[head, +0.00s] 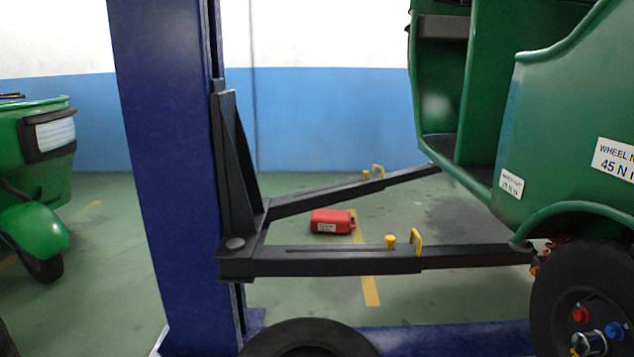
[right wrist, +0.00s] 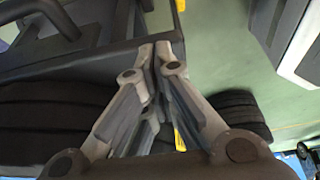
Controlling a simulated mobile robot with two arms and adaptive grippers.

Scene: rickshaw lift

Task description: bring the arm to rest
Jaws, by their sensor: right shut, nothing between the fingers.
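My right gripper (right wrist: 155,50) shows in the right wrist view, its fingers together with nothing between them. A dark tyre (right wrist: 243,112) lies beyond and to the right of the fingers. A dark flat surface (right wrist: 95,58) is close behind the fingers on the left. Neither of my grippers shows in the head view, and the left gripper is in no view.
A blue lift post (head: 165,150) carries black lift arms (head: 330,263) reaching toward a green rickshaw (head: 560,110). Another green rickshaw (head: 40,175) stands at left. A loose tyre (head: 308,340) is at the bottom.

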